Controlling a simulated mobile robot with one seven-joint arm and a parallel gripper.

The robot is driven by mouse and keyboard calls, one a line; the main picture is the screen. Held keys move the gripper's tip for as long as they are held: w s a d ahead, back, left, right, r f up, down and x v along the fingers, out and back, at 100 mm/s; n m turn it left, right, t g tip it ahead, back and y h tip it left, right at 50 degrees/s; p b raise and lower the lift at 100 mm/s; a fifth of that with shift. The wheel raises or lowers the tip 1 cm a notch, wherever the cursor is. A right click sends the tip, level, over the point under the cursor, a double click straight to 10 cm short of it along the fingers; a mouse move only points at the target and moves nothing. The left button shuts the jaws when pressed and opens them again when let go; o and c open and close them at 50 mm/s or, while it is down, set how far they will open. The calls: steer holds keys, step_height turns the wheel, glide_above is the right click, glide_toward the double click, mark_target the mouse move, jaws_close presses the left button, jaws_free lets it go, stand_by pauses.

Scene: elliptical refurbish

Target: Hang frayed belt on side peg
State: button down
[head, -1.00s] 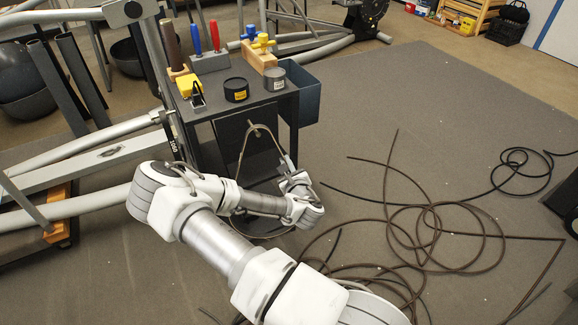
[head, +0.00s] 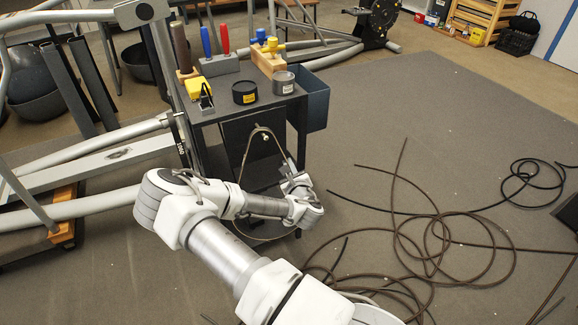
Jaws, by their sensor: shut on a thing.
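The frayed belt (head: 243,162) is a thin grey-tan loop standing upright in front of the dark side panel of the tool cart (head: 219,107). Its narrow top bend is near a small light peg-like point (head: 265,137) on that panel. I cannot tell whether the belt rests on it or only passes in front. My gripper (head: 291,172) is at the right side of the loop, below the cart top, shut on the belt. The fingertips are small and partly hidden by my wrist. The lower part of the loop passes behind my arm.
The cart top holds a black tin (head: 244,92), a grey tin (head: 284,82), a yellow tool (head: 199,92) and screwdrivers (head: 225,39). A blue-grey bin (head: 312,104) hangs on its right. Dark cables (head: 440,225) lie coiled on the floor at right. Grey tubular frames stand at left.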

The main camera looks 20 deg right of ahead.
stand_by(0.4)
steer(key=c, duration=1)
jaws_free()
steer(key=shift+o, duration=0.2)
